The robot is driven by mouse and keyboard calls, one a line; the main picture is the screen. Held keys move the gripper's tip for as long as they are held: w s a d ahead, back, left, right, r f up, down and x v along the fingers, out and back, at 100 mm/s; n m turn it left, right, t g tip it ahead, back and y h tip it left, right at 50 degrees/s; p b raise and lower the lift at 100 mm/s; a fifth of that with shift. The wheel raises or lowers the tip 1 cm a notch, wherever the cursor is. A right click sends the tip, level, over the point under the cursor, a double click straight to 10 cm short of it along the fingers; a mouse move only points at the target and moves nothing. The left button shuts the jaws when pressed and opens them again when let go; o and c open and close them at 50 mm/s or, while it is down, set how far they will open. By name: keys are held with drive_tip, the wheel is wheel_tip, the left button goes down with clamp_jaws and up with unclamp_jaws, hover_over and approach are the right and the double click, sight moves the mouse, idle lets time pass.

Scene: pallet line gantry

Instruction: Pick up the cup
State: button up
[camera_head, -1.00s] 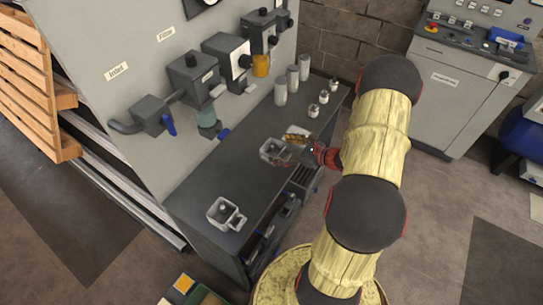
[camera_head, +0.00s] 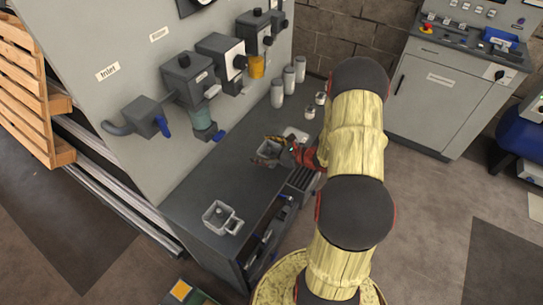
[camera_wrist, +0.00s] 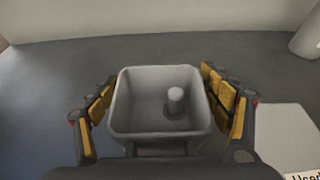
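A grey square cup (camera_wrist: 158,135) with an open top stands on the dark bench; a small pale round post shows inside it. My gripper (camera_wrist: 160,98) has its yellow-padded fingers on either side of the cup, spread wide and very close to its walls; firm contact cannot be made out. In the head view my gripper (camera_head: 275,146) is at the same cup (camera_head: 267,151), partly covering it. A second similar grey cup with a handle (camera_head: 222,217) stands nearer on the bench.
The bench (camera_head: 190,195) is clear between the two cups. Pale cylinders (camera_head: 277,93) and small jars (camera_head: 309,111) stand toward its far end. A grey panel with valves (camera_head: 187,78) rises along the left. A white flat card (camera_wrist: 282,135) lies right of the cup.

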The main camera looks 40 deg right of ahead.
drive_tip(key=c, duration=1)
